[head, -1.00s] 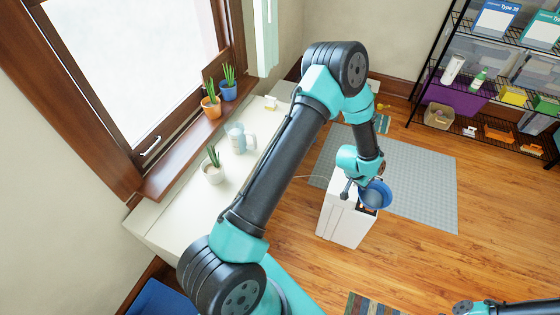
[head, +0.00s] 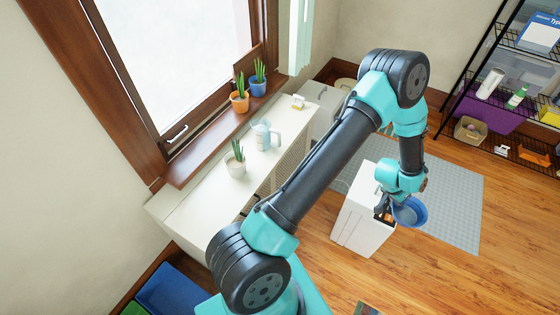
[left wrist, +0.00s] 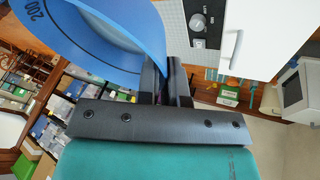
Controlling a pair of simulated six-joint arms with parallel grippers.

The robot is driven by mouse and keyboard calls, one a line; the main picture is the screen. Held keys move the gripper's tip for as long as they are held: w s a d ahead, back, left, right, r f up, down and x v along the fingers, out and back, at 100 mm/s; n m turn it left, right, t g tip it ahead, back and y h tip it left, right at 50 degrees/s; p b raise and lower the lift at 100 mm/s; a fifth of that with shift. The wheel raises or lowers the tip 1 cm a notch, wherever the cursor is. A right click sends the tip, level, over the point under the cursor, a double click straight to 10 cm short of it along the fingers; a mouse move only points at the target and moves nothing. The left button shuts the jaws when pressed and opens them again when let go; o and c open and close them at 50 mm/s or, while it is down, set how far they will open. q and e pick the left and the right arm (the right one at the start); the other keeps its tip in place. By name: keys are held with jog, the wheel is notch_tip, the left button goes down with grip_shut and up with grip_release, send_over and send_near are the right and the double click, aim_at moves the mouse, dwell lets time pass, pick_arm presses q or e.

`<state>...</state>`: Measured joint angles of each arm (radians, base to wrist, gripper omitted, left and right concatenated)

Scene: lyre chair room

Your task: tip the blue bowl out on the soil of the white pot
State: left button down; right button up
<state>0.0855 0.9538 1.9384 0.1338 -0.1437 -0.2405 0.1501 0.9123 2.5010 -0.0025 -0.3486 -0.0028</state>
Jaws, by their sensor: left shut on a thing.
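The blue bowl (head: 410,212) is held by my left gripper (head: 384,207) beside a white cabinet, over the floor side. In the left wrist view the blue bowl (left wrist: 100,35) shows its curved wall with a "200" mark, and my left gripper's fingers (left wrist: 167,80) are shut on its rim. The bowl's contents cannot be made out. The white pot (head: 235,166) holds a green spiky plant and stands on the white ledge at left, well away from the bowl. Its soil is too small to make out. My right gripper is not in view.
A clear jug (head: 263,135) with a handle stands on the ledge (head: 200,205) behind the white pot. An orange pot (head: 240,103) and a blue pot (head: 257,87) sit on the window sill.

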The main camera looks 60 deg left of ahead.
pick_arm(q)
jog(key=s+a+n+y, duration=0.25)
jog(key=a+n, duration=0.25)
jog(key=a, duration=0.3)
jog(key=s+a+f+n+y, duration=0.1)
jog(key=s+a+n+y, duration=0.1)
jog(key=s+a+n, duration=0.45)
jog(key=s+a+n+y, duration=0.1)
jog(key=a+n+y, duration=0.15)
jog(key=a, duration=0.65)
jog(key=s+a+n+g, duration=0.3)
jog(key=s+a+n, duration=0.4)
jog(key=s, duration=0.4)
jog(key=s+a+r+n+g, duration=0.1)
jog(key=s+a+n+g, duration=0.2)
jog(key=s+a+n, duration=0.5)
jog(key=s+n, duration=0.2)
jog(key=s, duration=0.1)
jog(key=shift+a+r+n, duration=0.2)
jog(key=shift+a+n, duration=0.1)
jog(key=shift+s+r, duration=0.1)
